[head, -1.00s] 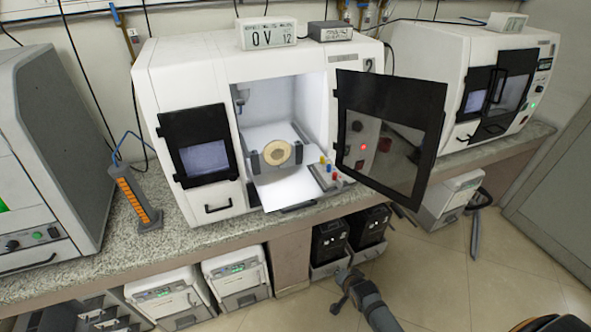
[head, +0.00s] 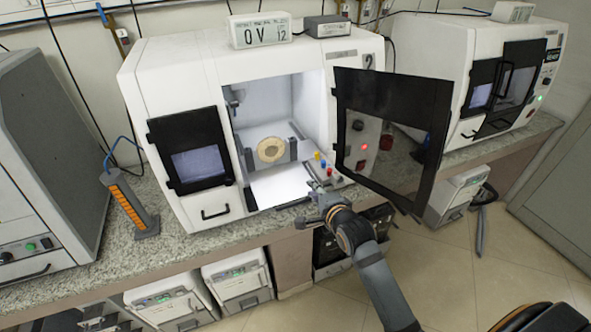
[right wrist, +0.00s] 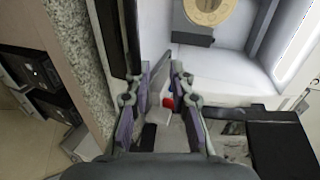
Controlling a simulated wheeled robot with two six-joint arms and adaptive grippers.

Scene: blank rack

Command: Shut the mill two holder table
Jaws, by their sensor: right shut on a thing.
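Mill two (head: 136,85) is the white machine marked 2, with its dark-framed door (head: 437,130) swung open to the right. Inside, the holder table (head: 275,185) is a pale surface. Dark holder jaws (head: 250,160) stand on it around a round tan blank (head: 270,150), which also shows in the right wrist view (right wrist: 208,8). My right gripper (head: 318,192) is at the front of the opening, below the coloured knobs (head: 325,168). It is shut on what looks like the table's front part; the fingers hide the exact contact. My left gripper is out of view.
The open door hangs just right of my right arm. A granite counter (head: 180,246) runs along the front. An orange-marked block (head: 128,203) stands left of the mill, and another mill (head: 450,50) stands right. Boxes (head: 240,280) sit below the counter.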

